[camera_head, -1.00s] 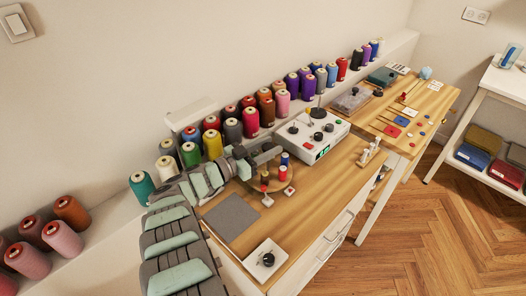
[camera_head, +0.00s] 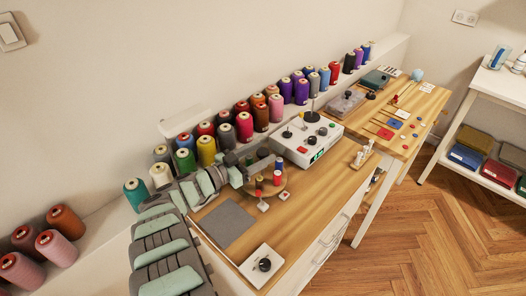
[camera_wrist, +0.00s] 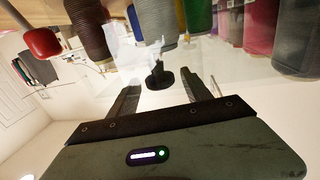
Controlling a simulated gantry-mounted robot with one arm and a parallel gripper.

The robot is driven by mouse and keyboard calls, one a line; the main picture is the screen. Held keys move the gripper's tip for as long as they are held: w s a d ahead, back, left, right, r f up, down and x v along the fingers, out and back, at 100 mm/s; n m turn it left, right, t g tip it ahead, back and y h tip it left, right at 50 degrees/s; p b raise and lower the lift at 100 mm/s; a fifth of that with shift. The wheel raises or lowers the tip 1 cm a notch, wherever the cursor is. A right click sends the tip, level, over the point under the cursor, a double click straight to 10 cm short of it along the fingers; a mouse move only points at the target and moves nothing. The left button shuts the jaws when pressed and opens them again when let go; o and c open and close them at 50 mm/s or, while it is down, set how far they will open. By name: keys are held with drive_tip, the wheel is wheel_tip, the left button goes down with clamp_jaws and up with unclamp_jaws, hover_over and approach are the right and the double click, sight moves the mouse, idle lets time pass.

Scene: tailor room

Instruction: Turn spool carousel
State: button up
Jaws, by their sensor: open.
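The spool carousel (camera_head: 271,191) is a small round wooden disc on the worktable. A blue spool (camera_head: 279,164), a red spool (camera_head: 277,178) and a yellow spool (camera_head: 258,182) stand on it. My gripper (camera_head: 262,164) is at the carousel's back left side and hides part of the disc. Whether it touches a spool cannot be told from the head view. In the wrist view the two fingers of my gripper (camera_wrist: 168,86) are spread, with nothing gripped. A small black knob-like thing (camera_wrist: 158,76) shows between and beyond the fingertips.
A white control box (camera_head: 307,143) with knobs stands right behind the carousel. Many thread cones line the back ledge. Two small white blocks (camera_head: 263,207) lie in front. A grey mat (camera_head: 228,223) and a white knob plate (camera_head: 262,265) are nearer. The table's front right is clear.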

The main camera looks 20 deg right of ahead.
drive_tip(key=p+v, duration=0.1)
drive_tip(key=v, duration=0.8)
drive_tip(key=shift+a+p, duration=0.35)
drive_tip(key=shift+o, duration=0.2)
drive_tip(key=shift+s, duration=0.1)
